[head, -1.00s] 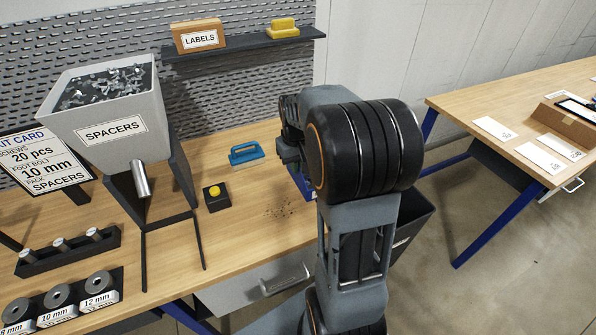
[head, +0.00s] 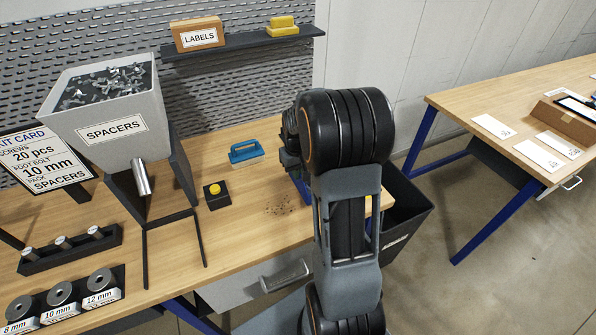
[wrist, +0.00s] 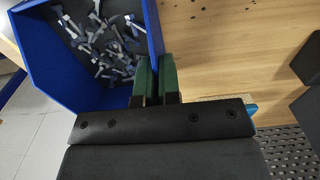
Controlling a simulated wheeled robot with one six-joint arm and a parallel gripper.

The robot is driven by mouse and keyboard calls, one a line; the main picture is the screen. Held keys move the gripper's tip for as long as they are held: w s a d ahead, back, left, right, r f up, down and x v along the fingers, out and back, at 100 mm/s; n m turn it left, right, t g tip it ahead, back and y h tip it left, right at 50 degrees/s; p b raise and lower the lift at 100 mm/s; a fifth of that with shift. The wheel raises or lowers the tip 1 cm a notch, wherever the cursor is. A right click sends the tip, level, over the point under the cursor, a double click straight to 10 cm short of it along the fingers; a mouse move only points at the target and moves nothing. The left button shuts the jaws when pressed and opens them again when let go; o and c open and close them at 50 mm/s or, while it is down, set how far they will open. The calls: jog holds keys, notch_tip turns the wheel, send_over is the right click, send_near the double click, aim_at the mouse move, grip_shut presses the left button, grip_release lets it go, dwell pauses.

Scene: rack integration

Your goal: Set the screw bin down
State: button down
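The blue screw bin (wrist: 40,60) fills the upper left of the wrist view, with many loose screws (wrist: 100,42) on its dark floor. My gripper (wrist: 157,62) has its two green-padded fingers close together on the bin's right wall, pinching it. In the head view only a small blue piece of the bin (head: 302,188) shows near the right end of the workbench (head: 235,240); my arm hides the rest. Whether the bin touches the bench top is hard to tell. My gripper (head: 290,160) is mostly hidden there too.
Dark specks (head: 280,211) lie on the bench left of the bin. A blue-handled brush (head: 246,152) and yellow button (head: 215,191) stand further left, beside the spacers hopper (head: 105,120). A black waste bin (head: 405,215) stands off the bench's right end.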

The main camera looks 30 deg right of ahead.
jog(key=shift+f, duration=0.15)
jog(key=c, duration=1.3)
grip_release()
notch_tip(320, 180, up, 11)
jog(key=shift+s+a+r+n+t+b, duration=0.2)
jog(key=shift+s+a+t, duration=0.55)
jog(key=shift+s+a, duration=1.7)
jog(key=shift+s+a+r+n+t, duration=0.15)
jog(key=shift+s+a+n+t, duration=0.4)
jog(key=shift+s+a, duration=1.85)
jog(key=shift+s+a+r+n+t+b, duration=0.15)
jog(key=shift+s+a+t, duration=0.75)
jog(key=shift+s+a, duration=1.55)
jog(key=shift+w+a, duration=0.15)
jog(key=shift+w, duration=0.1)
